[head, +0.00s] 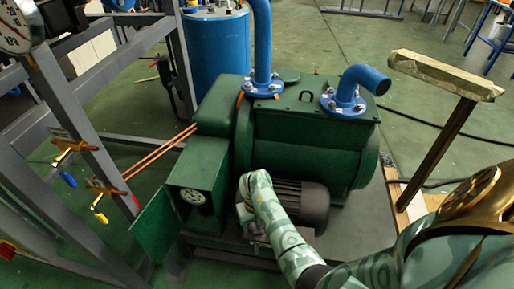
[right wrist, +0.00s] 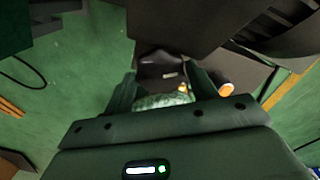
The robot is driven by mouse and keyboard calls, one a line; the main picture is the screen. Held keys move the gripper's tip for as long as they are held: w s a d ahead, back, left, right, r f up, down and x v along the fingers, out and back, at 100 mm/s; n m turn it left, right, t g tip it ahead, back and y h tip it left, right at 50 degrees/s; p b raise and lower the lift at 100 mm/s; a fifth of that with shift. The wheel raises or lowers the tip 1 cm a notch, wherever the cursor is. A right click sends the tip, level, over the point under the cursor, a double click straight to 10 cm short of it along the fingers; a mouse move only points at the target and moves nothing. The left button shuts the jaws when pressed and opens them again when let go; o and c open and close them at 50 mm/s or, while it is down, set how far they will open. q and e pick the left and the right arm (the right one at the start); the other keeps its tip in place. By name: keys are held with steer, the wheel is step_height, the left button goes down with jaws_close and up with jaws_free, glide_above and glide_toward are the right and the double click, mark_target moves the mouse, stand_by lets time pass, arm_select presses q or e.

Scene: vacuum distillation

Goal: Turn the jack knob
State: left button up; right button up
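My right gripper (head: 246,218) is low beside the green vacuum pump, between the open green box (head: 195,190) and the dark ribbed motor (head: 303,203). The hand hides most of what lies under it. In the right wrist view my right gripper (right wrist: 166,88) has its two fingers spread apart. A dark part (right wrist: 160,66) with small light marks lies beyond the fingertips. A round orange-rimmed end (right wrist: 226,90) shows just outside the right finger. I cannot tell which part is the jack knob. My left gripper is not in view.
The green pump (head: 300,135) has blue flanged pipes (head: 345,98) on top. A blue drum (head: 217,50) stands behind.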

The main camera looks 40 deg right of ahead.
steer(key=o, duration=0.3)
arm_select(q)
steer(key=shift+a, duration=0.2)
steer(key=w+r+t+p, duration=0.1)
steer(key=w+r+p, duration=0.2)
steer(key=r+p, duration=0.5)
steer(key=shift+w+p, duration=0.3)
steer(key=shift+p, duration=0.15)
arm_select(e)
step_height(320, 180, up, 16)
steer(key=shift+r, duration=0.15)
